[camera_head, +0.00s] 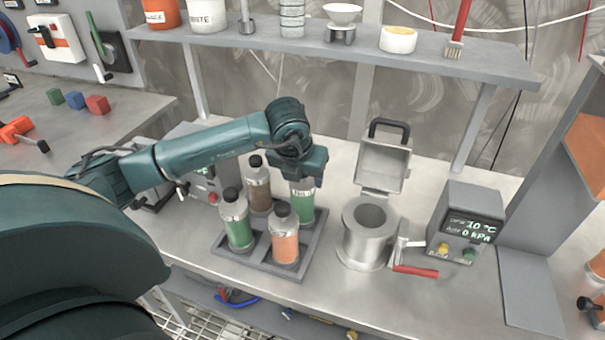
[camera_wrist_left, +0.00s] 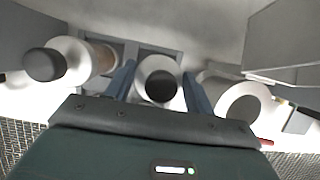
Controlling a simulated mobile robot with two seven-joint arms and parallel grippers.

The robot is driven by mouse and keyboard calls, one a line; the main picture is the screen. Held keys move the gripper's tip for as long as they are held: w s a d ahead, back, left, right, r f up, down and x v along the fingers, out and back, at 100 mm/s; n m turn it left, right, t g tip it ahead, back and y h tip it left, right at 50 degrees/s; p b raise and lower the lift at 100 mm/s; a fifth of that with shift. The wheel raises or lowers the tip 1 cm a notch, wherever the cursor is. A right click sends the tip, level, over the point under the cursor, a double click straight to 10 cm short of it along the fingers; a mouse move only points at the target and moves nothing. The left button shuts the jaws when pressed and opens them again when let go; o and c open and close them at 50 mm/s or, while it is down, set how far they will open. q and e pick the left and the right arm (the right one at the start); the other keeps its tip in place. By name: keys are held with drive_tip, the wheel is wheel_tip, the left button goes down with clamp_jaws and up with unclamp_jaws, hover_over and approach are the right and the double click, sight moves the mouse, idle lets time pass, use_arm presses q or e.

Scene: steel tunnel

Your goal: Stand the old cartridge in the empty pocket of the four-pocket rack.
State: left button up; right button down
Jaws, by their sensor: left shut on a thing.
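The four-pocket rack (camera_head: 251,262) is a grey tray on the steel bench. Clear cartridges with black caps stand in it: a green one (camera_head: 237,227) at left, a brown one (camera_head: 259,190) at the back and an orange one (camera_head: 285,245) in front. My left gripper (camera_head: 304,178) points down and is shut on another green cartridge (camera_head: 302,204), upright at the rack's right pocket. Its base is at the rack; I cannot tell whether it rests on the pocket floor. In the left wrist view its black cap (camera_wrist_left: 161,87) sits between the blue fingers.
A steel pot (camera_head: 368,240) with its lid open and a red-handled lever (camera_head: 415,271) stands right of the rack. A display box (camera_head: 466,225) is farther right. A shelf (camera_head: 330,55) with containers runs above the back. Bench is bare in front of the rack.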

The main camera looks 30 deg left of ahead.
use_arm(q)
drive_tip(key=shift+f, duration=0.15)
drive_tip(key=o, duration=1.6)
use_arm(e)
drive_tip(key=shift+w, duration=0.1)
use_arm(q)
drive_tip(key=shift+r, duration=0.35)
drive_tip(key=b+v, duration=0.1)
drive_tip(key=v, duration=1)
drive_tip(key=shift+s+r, duration=0.3)
use_arm(e)
drive_tip(key=shift+a+f, duration=0.1)
drive_tip(key=shift+a, duration=0.1)
use_arm(q)
drive_tip(key=shift+d, duration=0.1)
